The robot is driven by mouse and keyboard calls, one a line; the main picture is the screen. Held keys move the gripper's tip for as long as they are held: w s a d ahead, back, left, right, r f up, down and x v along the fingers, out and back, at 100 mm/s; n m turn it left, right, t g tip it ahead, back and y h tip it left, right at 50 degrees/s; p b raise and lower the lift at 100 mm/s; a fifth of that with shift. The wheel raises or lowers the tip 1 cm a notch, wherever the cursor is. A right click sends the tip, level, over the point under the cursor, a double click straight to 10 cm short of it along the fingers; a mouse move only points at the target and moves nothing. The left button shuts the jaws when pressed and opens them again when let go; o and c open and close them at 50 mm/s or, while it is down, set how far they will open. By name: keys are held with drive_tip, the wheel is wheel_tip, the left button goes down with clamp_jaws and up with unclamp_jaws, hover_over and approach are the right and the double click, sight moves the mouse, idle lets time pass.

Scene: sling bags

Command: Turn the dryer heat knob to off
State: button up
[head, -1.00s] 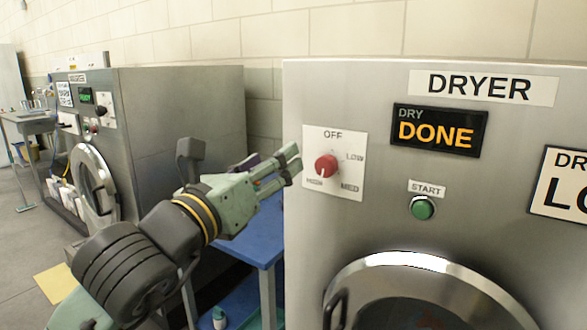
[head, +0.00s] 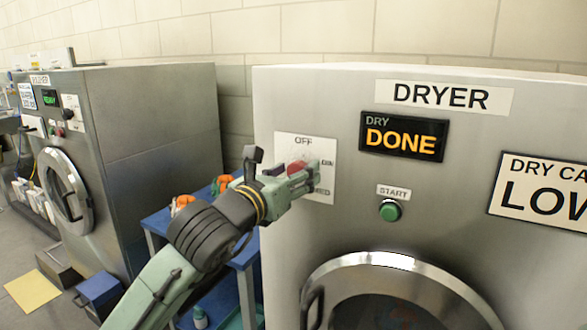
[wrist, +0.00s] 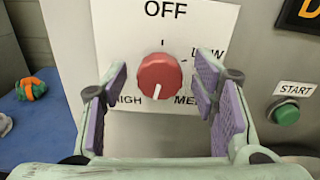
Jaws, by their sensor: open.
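The red heat knob (wrist: 160,82) sits on a white dial plate (wrist: 120,30) marked OFF at top, LOW at right, MED at lower right and HIGH at lower left. In the wrist view its white pointer mark is at the bottom, slightly left, between HIGH and MED. The knob also shows in the head view (head: 297,167), partly covered by my gripper. My gripper (wrist: 163,95) is open, its purple-padded fingers on either side of the knob with gaps on both sides. I cannot tell how far the fingertips are from the plate.
The dryer (head: 350,210) has a display (head: 405,136) reading DRY DONE, and a green START button (head: 390,211) right of the dial. Its round door (head: 385,262) is below. A blue table (head: 243,258) with orange items stands left. Another machine (head: 150,150) is farther left.

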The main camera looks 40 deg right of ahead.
drive_tip(key=c, duration=1.2)
drive_tip(key=shift+o, duration=0.2)
